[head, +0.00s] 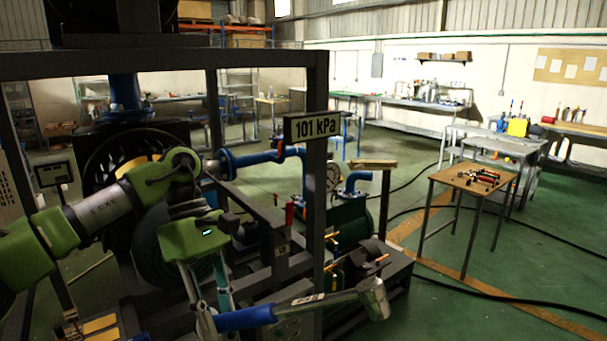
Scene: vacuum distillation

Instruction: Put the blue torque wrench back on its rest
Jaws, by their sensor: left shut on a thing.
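The blue torque wrench (245,318) is in the lower middle of the head view. It has a blue grip, a grey shaft and a large metal head pointing right. My left gripper (212,318) comes down from the green wrist and is shut on the blue grip near its left end. The wrench lies nearly level in the picture, its head end a little higher, in front of the dark machine frame. I cannot clearly make out its rest. A post with a small wooden top (374,163) stands behind the frame. My right gripper is not in view.
The dark frame (318,190) with a "101 kPa" sign (312,127) rises just behind the wrench. Blue pipes (262,157) and a pump are behind it. A small wooden table (446,177) with several tools stands right. Green floor right of the frame is open, crossed by black cables.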

